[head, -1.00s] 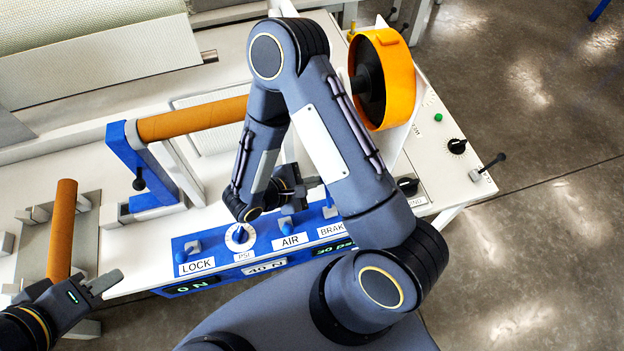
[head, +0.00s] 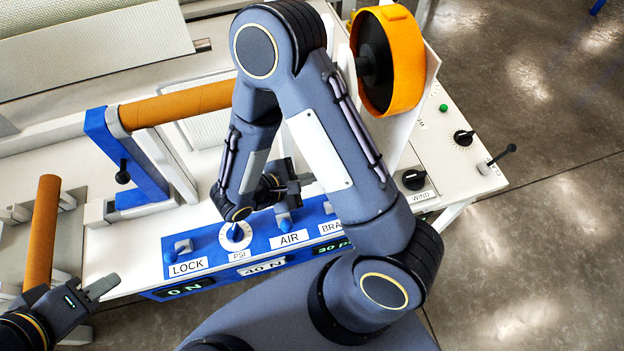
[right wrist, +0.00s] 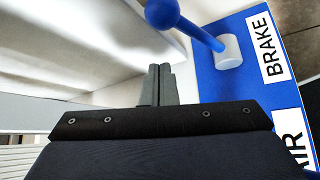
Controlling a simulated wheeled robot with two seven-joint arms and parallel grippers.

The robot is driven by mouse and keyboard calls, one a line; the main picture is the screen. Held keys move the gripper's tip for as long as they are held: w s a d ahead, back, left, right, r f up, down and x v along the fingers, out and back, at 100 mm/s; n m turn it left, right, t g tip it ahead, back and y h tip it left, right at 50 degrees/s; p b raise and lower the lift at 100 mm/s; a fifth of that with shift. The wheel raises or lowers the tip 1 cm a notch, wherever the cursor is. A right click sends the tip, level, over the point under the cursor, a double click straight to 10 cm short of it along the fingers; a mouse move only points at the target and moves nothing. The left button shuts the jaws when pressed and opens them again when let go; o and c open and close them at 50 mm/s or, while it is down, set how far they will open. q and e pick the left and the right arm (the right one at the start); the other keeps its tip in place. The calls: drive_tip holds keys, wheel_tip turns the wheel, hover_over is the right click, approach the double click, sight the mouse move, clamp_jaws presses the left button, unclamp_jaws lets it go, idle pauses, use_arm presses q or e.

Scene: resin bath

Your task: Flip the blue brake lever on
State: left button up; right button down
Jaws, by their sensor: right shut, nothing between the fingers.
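The blue brake lever (right wrist: 180,18) shows in the right wrist view, with a ball end and a pale round base on the blue panel (right wrist: 212,80), beside the BRAKE label. It leans toward the upper left of that view. In the head view my right arm hides most of that end of the panel. My right gripper (right wrist: 161,85) is shut and empty, and its fingertips are apart from the lever, below and left of it in the wrist view. My left gripper (head: 100,287) is at the lower left in the head view, away from the panel; its finger gap is unclear.
The LOCK switch (head: 183,246), the PSI dial (head: 236,234) and the AIR switch (head: 284,222) stand along the same panel. A brown roll (head: 180,105) lies behind, and an orange wheel (head: 407,60) stands at the back right. Another brown roll (head: 42,235) is near my left gripper.

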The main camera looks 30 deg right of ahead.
drive_tip(key=shift+w+a+r, duration=0.1)
drive_tip(key=shift+a+r, duration=0.1)
drive_tip(key=shift+a, duration=0.4)
drive_tip(key=shift+a+r, duration=0.2)
drive_tip(key=shift+a, duration=0.35)
use_arm(q)
drive_tip(key=shift+f, duration=0.65)
use_arm(e)
drive_tip(key=s+v, duration=0.1)
drive_tip(key=v, duration=0.6)
drive_tip(key=shift+s+a, duration=0.25)
drive_tip(key=shift+a, duration=0.05)
